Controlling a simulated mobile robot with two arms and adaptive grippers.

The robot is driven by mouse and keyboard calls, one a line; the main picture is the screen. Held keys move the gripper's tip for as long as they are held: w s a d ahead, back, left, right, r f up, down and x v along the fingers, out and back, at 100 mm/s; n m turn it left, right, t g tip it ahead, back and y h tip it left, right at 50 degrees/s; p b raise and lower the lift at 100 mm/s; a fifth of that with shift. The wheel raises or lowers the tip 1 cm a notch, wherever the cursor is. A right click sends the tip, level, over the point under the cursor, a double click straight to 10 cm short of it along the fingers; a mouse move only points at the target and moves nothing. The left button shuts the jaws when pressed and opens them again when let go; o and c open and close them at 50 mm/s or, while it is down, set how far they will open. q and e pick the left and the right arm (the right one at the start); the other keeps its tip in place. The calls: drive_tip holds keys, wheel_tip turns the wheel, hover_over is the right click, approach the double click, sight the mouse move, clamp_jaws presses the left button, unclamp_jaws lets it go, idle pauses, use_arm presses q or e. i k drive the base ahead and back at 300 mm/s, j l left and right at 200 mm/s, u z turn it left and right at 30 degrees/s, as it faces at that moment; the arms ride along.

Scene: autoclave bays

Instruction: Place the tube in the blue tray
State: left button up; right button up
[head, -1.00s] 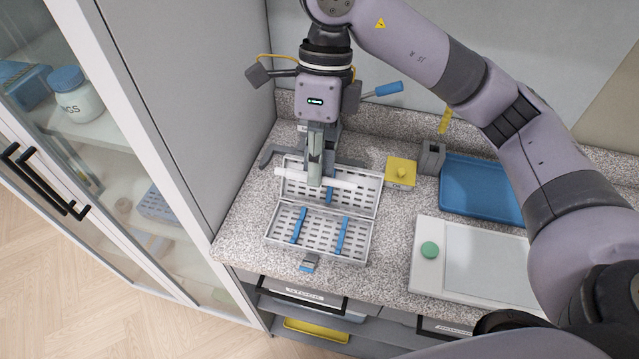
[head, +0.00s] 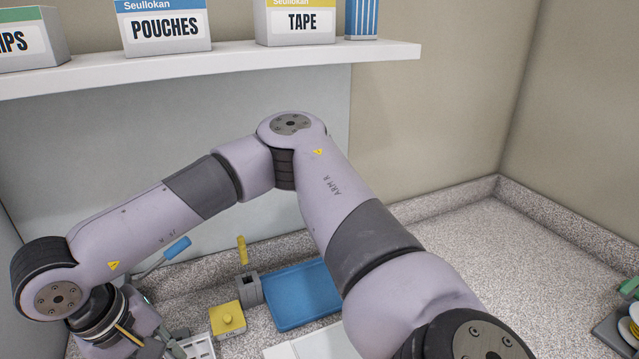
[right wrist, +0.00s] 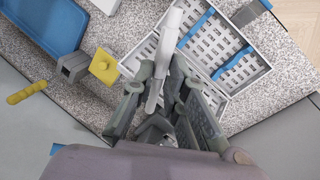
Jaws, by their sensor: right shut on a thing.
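The white tube (right wrist: 167,50) is held between the fingers of my right gripper (right wrist: 163,72) in the right wrist view. The gripper is over the perforated metal tray (right wrist: 245,62) with blue strips, and I cannot tell the tube's height above it. In the head view my right wrist is at the lower left edge, and the tube is not visible there. The blue tray (head: 303,297) lies on the counter at the back, to the right of my right wrist. It looks empty where visible, and my right arm covers its right end. It also shows in the right wrist view (right wrist: 42,38).
A yellow block with a knob (head: 227,319) and a grey holder (head: 249,289) stand between my wrist and the blue tray. A blue-handled tool (head: 174,249) sticks up behind. A shelf (head: 230,68) with boxes hangs above. The right counter (head: 460,255) is largely clear.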

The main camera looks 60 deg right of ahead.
sight(320, 288)
drive_tip(key=i+j+z, duration=0.1)
drive_tip(key=z, duration=1.15)
drive_tip(key=i+j+z, duration=0.15)
drive_tip(key=j, duration=0.4)
drive_tip(key=k+l, duration=0.05)
